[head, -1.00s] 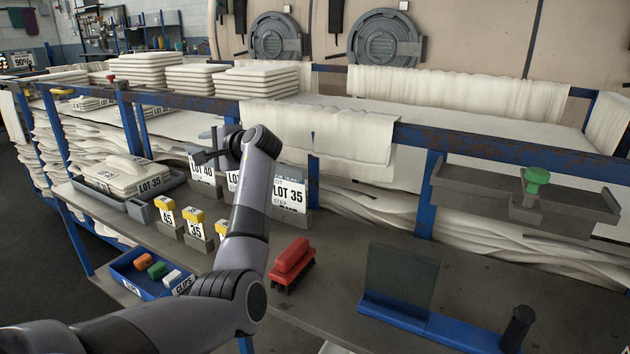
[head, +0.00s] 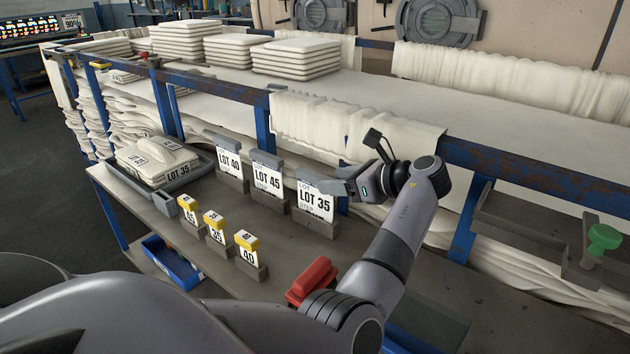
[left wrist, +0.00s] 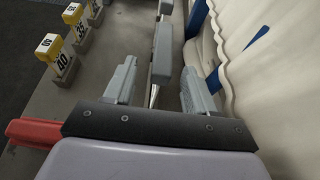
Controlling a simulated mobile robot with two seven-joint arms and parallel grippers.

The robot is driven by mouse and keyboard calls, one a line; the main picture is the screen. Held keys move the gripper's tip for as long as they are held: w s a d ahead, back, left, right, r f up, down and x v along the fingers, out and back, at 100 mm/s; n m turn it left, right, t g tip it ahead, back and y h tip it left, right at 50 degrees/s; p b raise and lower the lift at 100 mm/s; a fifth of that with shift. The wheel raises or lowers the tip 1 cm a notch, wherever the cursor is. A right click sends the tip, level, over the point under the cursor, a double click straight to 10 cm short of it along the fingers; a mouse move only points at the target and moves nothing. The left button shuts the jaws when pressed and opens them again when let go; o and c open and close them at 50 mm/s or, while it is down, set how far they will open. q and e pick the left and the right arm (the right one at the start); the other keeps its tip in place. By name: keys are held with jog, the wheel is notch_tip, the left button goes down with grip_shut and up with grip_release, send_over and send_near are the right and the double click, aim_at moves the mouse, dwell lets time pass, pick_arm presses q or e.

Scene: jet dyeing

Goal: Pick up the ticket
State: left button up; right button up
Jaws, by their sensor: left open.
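Three white tickets with grey top grips stand upright in grey holders on the bench: LOT 40 (head: 229,162), LOT 45 (head: 266,180) and LOT 35 (head: 315,203). The task does not name which ticket. My left gripper (head: 335,182) is at the top of the LOT 35 ticket, nearest my arm. In the left wrist view my left gripper (left wrist: 158,90) is open, one finger on each side of that ticket's grey top grip (left wrist: 161,66). I cannot tell whether either finger touches it. My right gripper is not in view.
Small yellow-topped tags (head: 215,225) stand in front of the tickets. A red-handled brush (head: 312,280) lies by my forearm. A grey tray (head: 205,163) with a LOT 35 cloth stack is at left. A blue rail (head: 540,175) and draped cloth (head: 350,120) stand close behind.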

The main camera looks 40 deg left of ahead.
aim_at(315, 181)
pick_arm(q)
jog(key=x, duration=0.7)
jog(key=shift+w, duration=0.1)
jog(key=shift+c, duration=0.3)
grip_shut()
